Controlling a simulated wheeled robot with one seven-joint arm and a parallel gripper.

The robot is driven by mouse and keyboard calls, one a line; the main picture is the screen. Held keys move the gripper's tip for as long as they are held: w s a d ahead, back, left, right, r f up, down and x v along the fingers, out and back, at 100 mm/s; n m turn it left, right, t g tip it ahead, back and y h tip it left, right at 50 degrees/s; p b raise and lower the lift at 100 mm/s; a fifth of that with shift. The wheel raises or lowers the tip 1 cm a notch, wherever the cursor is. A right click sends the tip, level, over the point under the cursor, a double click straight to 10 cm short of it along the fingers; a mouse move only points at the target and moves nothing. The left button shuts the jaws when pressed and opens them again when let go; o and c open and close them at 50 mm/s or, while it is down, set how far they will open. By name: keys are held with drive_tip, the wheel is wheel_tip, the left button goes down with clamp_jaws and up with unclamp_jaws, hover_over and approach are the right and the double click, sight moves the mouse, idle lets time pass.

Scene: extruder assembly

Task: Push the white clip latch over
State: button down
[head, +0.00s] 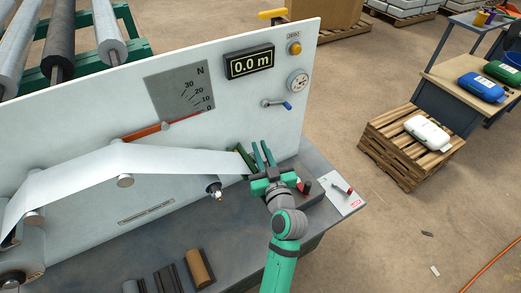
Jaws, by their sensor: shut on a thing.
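My gripper (263,156) is at the right end of the white panel, low down over the grey bench. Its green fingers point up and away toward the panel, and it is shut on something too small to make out. A dark green bar-like piece (244,159) is just left of the fingers. The white web (165,160) runs over a roller and its right end meets this spot. I cannot make out the white clip latch; the gripper and wrist cover part of this area.
A brown roll (199,268) lies on the front bench.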

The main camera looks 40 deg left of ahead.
drive_tip(key=n+g, duration=0.1)
drive_tip(key=n+g+y, duration=0.1)
drive_tip(key=g, duration=0.1)
drive_tip(key=n+g+y, duration=0.1)
drive_tip(key=shift+w+a+g, duration=0.15)
drive_tip(key=shift+w+g, duration=0.15)
drive_tip(key=shift+g, duration=0.1)
drive_tip(key=c, duration=1.7)
unclamp_jaws()
drive_tip(key=shift+c, duration=0.2)
drive_tip(key=v, duration=1)
drive_tip(key=shift+s+d+f, duration=0.15)
drive_tip(key=shift+d+f, duration=0.1)
drive_tip(key=shift+d, duration=0.15)
